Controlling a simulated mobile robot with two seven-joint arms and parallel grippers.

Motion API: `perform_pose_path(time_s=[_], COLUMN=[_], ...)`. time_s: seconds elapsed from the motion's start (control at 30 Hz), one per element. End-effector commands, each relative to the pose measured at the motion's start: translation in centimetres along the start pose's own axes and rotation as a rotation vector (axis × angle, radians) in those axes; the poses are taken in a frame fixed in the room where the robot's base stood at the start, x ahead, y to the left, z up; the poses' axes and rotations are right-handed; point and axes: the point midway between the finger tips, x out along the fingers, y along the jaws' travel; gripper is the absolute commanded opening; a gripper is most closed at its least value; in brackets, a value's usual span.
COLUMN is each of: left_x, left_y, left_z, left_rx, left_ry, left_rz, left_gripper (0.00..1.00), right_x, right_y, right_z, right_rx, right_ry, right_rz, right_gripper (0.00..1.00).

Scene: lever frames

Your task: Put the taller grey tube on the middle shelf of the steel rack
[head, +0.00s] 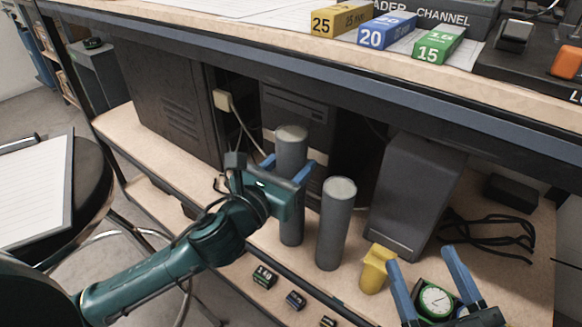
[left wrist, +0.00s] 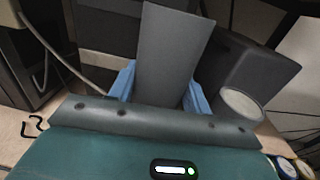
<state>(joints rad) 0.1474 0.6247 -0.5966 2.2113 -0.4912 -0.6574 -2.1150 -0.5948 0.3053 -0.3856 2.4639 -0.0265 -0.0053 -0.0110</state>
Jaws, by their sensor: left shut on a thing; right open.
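Two grey tubes stand upright on the wooden lower shelf under the bench. The left one (head: 291,148) looks taller; the other grey tube (head: 335,225) stands to its right, apart from it. My left gripper (head: 286,168) is shut on the taller tube at its upper half, a blue finger on each side. In the left wrist view the held tube (left wrist: 165,60) rises between the fingers, and the other tube's pale top (left wrist: 242,105) shows to the right. My right gripper (head: 422,275) is open at the lower right. I cannot identify the steel rack for certain.
A yellow object (head: 376,268) and a round dial (head: 435,299) are near my right gripper. A grey box (head: 415,190) and black cables (head: 490,235) stand right of the tubes. Dark computer cases (head: 160,110) are behind. The bench edge (head: 330,75) overhangs above. A stool (head: 90,190) is at left.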

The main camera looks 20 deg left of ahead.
Motion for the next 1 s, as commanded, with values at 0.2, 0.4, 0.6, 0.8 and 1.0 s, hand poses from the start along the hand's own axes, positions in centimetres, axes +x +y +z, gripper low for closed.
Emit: perform_pose_path(time_s=[0.2,0.4,0.6,0.8,1.0], left_x=[0.0,0.0,0.0,0.0,-2.8], left_y=[0.0,0.0,0.0,0.0,0.0], left_z=[0.0,-0.3,-0.3,0.2,0.0], left_rx=[0.001,0.000,0.000,0.000,0.001], left_ry=[-0.008,0.000,0.000,-0.001,0.005], left_rz=[-0.001,0.000,0.000,0.000,-0.002], left_gripper=[0.00,0.63,0.70,0.70,0.70], right_x=[0.0,0.1,0.1,0.1,0.2], right_y=[0.0,0.1,0.1,0.1,0.1], right_z=[0.1,0.0,0.0,-0.2,-0.6], right_rx=[-0.002,-0.003,-0.003,-0.004,-0.014], right_ry=[0.001,0.004,0.005,0.005,0.004], right_rz=[0.000,0.000,0.000,0.000,0.001], right_gripper=[0.63,0.63,0.63,0.63,0.63])
